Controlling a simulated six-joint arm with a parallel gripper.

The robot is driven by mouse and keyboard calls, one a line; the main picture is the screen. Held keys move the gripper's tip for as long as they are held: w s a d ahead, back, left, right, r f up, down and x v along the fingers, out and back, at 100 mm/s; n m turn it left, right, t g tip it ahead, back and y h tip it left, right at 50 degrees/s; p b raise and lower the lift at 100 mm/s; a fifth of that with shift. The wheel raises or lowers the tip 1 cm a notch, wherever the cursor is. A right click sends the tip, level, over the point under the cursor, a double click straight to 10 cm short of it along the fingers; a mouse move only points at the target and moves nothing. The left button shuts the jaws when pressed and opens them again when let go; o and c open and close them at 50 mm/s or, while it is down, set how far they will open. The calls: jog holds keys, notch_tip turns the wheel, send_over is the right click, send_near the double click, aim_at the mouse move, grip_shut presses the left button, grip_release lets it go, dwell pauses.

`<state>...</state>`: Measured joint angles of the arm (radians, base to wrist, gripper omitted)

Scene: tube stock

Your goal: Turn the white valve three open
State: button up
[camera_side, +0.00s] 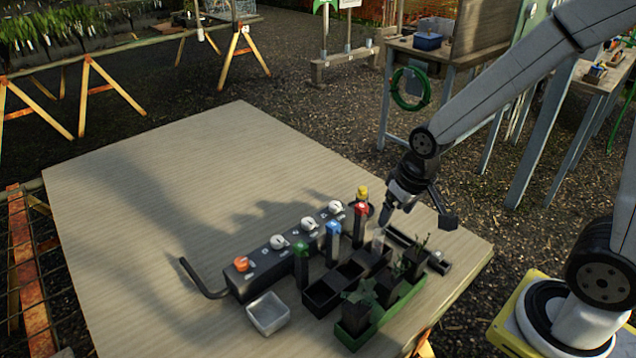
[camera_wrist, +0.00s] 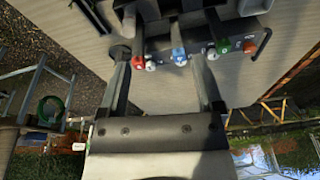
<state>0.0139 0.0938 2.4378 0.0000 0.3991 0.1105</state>
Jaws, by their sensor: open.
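A dark valve block (camera_side: 292,252) lies on the table with a row of knobs on top. Three are white: a near-left one (camera_side: 278,242), a middle one (camera_side: 308,224) and a far-right one (camera_side: 335,207). An orange knob (camera_side: 241,263) is at the left end. The labels are too small to read, so I cannot tell which is valve three. The knobs also show in the wrist view, where the middle white knob (camera_wrist: 180,59) is partly behind a blue cap. My gripper (camera_side: 417,214) is open and empty, above the table to the right of the block, apart from all knobs.
Posts with green (camera_side: 300,248), blue (camera_side: 333,228), red (camera_side: 361,210) and yellow (camera_side: 362,192) tops stand close to the block. Black cups and a green tray (camera_side: 380,325) with plants are in front. A pale square dish (camera_side: 268,314) is at front left. The table's back is clear.

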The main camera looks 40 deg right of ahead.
jog(key=w+d+f+m+g, duration=0.1)
jog(key=w+d+m, duration=0.15)
jog(key=w, duration=0.45)
jog(key=w+d+f+m, duration=0.1)
jog(key=w+f+m, duration=0.1)
jog(key=w+m, duration=0.35)
jog(key=m+g, duration=0.1)
jog(key=m, duration=0.5)
send_over(335, 204)
jog(key=f, duration=0.7)
jog(key=shift+s+a+f, duration=0.1)
jog(key=shift+s+a, duration=0.15)
jog(key=shift+s, duration=0.05)
jog(key=shift+w+d+f, duration=0.25)
jog(key=shift+w+f, duration=0.05)
jog(key=shift+f, duration=0.05)
jog(key=shift+f, duration=3.85)
